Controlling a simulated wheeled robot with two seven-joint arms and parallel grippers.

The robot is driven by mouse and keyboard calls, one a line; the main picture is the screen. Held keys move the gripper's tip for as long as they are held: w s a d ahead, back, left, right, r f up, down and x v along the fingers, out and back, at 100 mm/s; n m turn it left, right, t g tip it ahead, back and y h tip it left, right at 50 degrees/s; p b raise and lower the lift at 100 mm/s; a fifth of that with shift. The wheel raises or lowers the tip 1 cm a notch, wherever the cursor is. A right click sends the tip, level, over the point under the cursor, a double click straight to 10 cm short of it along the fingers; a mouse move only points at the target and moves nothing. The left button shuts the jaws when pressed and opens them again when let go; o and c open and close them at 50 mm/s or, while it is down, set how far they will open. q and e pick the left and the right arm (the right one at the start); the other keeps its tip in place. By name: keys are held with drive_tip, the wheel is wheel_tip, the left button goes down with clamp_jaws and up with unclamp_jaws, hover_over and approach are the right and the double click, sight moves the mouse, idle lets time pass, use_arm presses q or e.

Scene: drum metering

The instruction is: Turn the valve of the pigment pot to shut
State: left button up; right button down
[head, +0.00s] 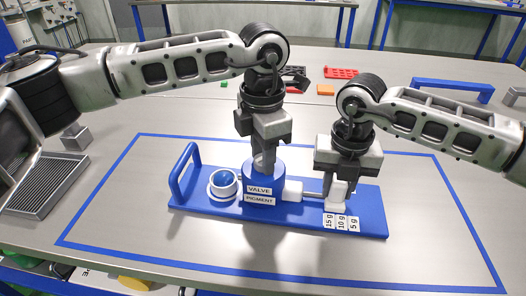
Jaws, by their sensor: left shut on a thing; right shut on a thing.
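The pigment pot (252,177) is a blue cylinder with white labels reading VALVE and PIGMENT, standing on a blue base board (292,224). My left gripper (264,164) points down onto the pot's top and is shut on the valve handle there, which its fingers mostly hide. A white block (292,190) and a thin rod stick out from the pot's right side. My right gripper (337,181) is shut on a white piece (337,196) at the rod's right end, just behind labels reading 15 g, 10 g and 5 g. I cannot tell the valve's setting.
A white-rimmed cup (223,184) with blue contents sits on the board, left of the pot. A blue handle (185,168) rises at the board's left end. A blue outline (120,195) surrounds the board. A grey grated tray (48,185) lies left; red and blue parts lie behind.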

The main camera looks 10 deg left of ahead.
use_arm(q)
drive_tip(key=m, duration=0.5)
drive_tip(key=shift+r+m, duration=0.1)
drive_tip(key=shift+m, duration=0.2)
drive_tip(key=shift+w+m, duration=0.1)
drive_tip(key=shift+m, duration=2.1)
drive_tip(key=o, duration=1)
wheel_tip(320, 180, up, 12)
drive_tip(key=shift+r, duration=0.1)
use_arm(e)
drive_tip(key=c, duration=1)
unclamp_jaws()
